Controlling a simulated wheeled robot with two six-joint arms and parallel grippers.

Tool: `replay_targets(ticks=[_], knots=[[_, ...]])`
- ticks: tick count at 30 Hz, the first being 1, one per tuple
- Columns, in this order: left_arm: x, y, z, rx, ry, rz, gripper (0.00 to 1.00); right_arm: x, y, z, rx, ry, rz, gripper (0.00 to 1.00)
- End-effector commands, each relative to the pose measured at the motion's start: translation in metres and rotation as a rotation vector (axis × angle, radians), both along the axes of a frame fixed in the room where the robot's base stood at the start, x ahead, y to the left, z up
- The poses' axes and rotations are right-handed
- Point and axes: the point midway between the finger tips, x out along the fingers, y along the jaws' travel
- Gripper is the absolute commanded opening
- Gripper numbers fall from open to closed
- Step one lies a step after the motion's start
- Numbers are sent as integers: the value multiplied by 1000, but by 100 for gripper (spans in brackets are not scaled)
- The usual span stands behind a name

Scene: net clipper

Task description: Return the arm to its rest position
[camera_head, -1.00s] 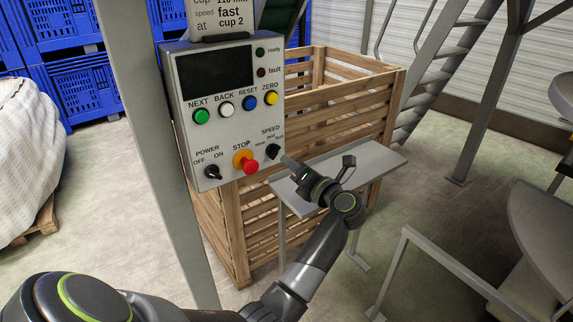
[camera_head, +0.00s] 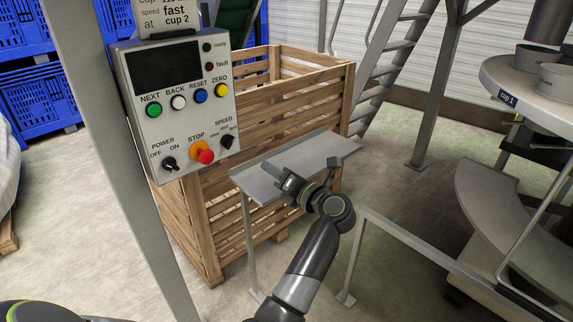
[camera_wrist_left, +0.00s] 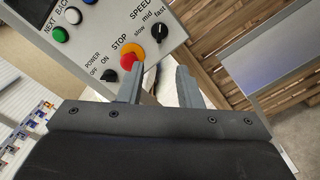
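My left gripper (camera_head: 286,181) is above the small grey shelf, to the right of the control box (camera_head: 181,105) and apart from it. In the left wrist view its two fingers (camera_wrist_left: 157,86) stand apart with nothing between them. The box's speed knob (camera_head: 227,142) is black; it also shows in the left wrist view (camera_wrist_left: 159,32), beyond the fingers. The red stop button (camera_head: 206,156) and the power knob (camera_head: 169,164) are on the same panel, untouched. My right gripper is not in view.
The grey shelf (camera_head: 315,155) lies under the gripper, with a slatted wooden crate (camera_head: 300,95) behind it. A metal rail (camera_head: 430,252) and a round machine with cups (camera_head: 550,82) stand to the right. A grey post (camera_head: 125,180) stands at left.

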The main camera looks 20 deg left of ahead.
Motion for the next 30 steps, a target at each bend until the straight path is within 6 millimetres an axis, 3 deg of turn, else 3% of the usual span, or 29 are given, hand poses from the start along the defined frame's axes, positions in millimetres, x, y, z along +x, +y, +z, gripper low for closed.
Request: replay_targets(ticks=[7, 11, 14, 20, 24, 26, 30], knots=[[1, 2, -6, 36, 25, -7, 32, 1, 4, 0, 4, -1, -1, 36], [4, 8, -36, 228, 153, -53, 32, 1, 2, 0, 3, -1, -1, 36], [9, 8, -83, 477, 350, -151, 32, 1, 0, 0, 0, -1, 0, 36], [-8, -11, -229, 932, 824, -478, 32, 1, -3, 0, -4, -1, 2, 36], [-47, -22, -328, 1122, 1096, -715, 32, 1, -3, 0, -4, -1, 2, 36], [-70, -25, -368, 1184, 1201, -816, 32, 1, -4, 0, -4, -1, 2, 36], [-135, -27, -452, 1292, 1427, -1057, 32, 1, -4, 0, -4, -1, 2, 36]])
